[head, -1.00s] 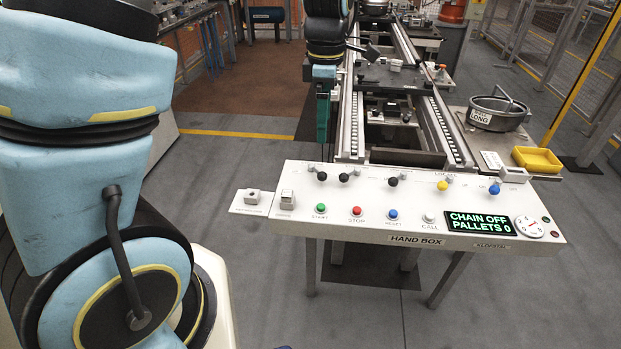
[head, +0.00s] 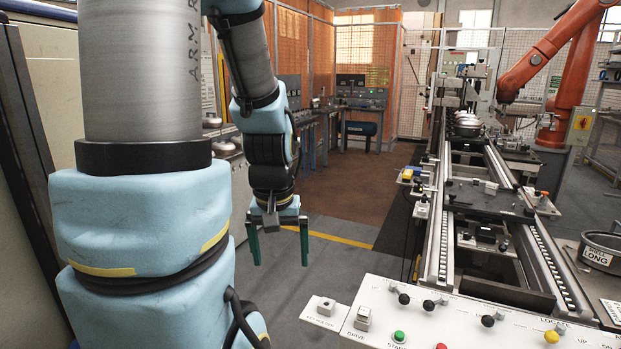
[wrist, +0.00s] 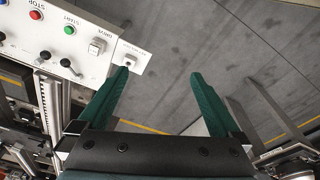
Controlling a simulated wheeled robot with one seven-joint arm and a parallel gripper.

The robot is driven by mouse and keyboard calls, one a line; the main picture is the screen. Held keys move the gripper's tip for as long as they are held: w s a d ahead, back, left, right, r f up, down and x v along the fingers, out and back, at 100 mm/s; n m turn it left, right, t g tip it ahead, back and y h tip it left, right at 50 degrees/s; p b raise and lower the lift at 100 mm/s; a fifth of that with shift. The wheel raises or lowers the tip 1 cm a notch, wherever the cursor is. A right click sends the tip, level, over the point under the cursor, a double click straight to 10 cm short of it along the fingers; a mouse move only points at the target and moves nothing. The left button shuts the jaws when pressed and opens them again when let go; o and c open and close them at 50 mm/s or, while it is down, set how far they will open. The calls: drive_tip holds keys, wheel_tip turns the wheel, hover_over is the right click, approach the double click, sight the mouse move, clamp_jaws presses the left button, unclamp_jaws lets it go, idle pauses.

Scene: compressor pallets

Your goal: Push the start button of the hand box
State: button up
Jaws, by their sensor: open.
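The hand box (head: 468,325) is a white sloped panel at the lower right of the head view, cut off by the frame's lower edge. Its green start button (head: 399,336) is near the left end. The start button also shows in the wrist view (wrist: 69,30), at the upper left beside the red stop button (wrist: 36,15). My gripper (head: 281,264) hangs pointing down, left of and beyond the panel, over the floor. Its two green fingers are apart with nothing between them, as the wrist view also shows (wrist: 160,75). It is not touching the panel.
Black-knobbed levers (head: 403,298) stand on the panel behind the buttons, with a yellow knob (head: 551,336) further right. A small key plate (head: 325,306) juts out at the panel's left end. Conveyor rails (head: 437,235) run behind it. An orange robot arm (head: 545,50) stands at the back right.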

drive_tip(key=shift+s+a+f+m, duration=0.1)
drive_tip(key=shift+s+a+m, duration=0.2)
drive_tip(key=shift+a+m, duration=0.15)
